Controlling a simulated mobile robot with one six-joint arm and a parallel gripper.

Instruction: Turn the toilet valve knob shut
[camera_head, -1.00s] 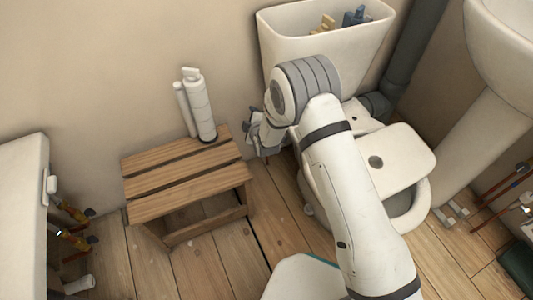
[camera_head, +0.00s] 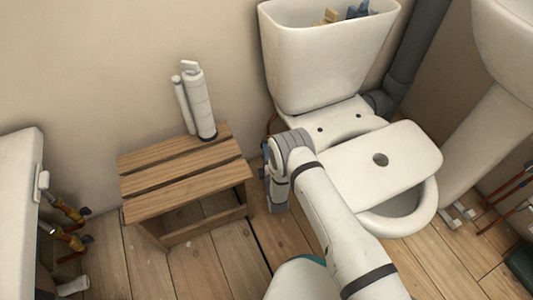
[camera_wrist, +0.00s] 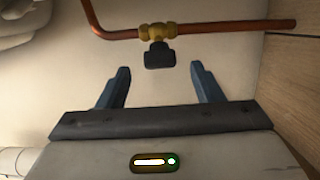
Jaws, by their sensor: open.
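The toilet valve shows in the wrist view as a brass body (camera_wrist: 157,32) on a copper pipe (camera_wrist: 230,27), with a dark knob (camera_wrist: 159,55) below it. My gripper (camera_wrist: 161,76) is open, its two blue-grey fingers apart. The knob appears between and just beyond the fingertips, and no contact shows. In the head view my gripper (camera_head: 270,165) is low beside the toilet (camera_head: 385,160), mostly hidden by my wrist. The valve knob cannot be made out there.
A wooden slatted stool (camera_head: 185,175) with a white caulk-like tube (camera_head: 200,105) on it stands left of my arm. The open cistern (camera_head: 325,60) is behind. A grey drain pipe (camera_head: 415,50) and basin pedestal (camera_head: 485,140) are at right. Floor between stool and toilet is narrow.

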